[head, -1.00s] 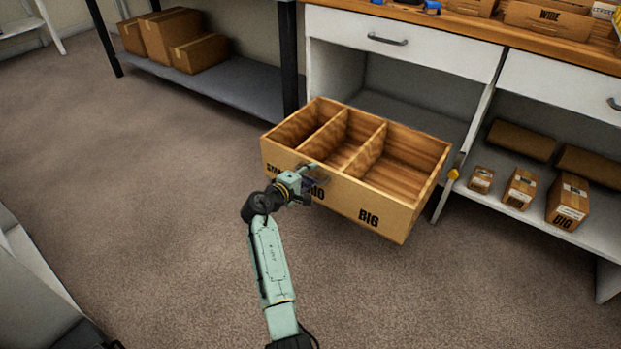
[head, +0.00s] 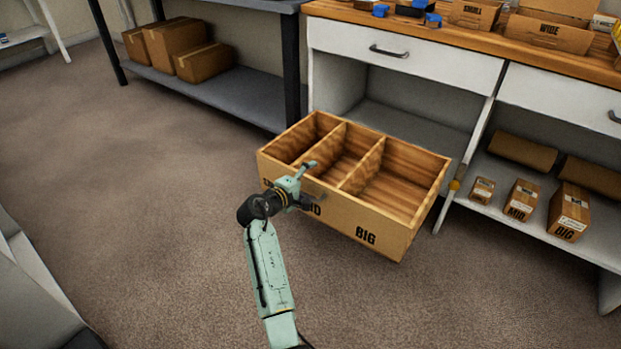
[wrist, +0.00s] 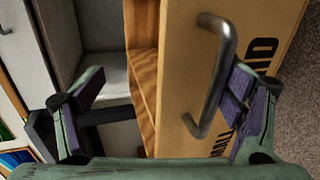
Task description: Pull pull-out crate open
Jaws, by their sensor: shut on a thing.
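The pull-out crate (head: 375,222) is a wooden box with three compartments and labels on its front; BIG and MID can be read. It extends well out of the open bay of the white cabinet (head: 330,82). Its compartments look empty. My gripper (head: 306,184) is at the crate's front face, near the MID label, shut on the crate's handle. In the wrist view the grey metal handle (wrist: 225,75) lies between my fingers, close to the right one. The crate's front wall (wrist: 185,60) shows beside it.
Small labelled boxes (head: 522,200) stand on the cabinet's right lower shelf. The wooden worktop (head: 480,35) holds blue things and cartons. A grey shelf rack (head: 235,88) with brown boxes is at the back left. The carpet (head: 130,210) left of the crate is clear.

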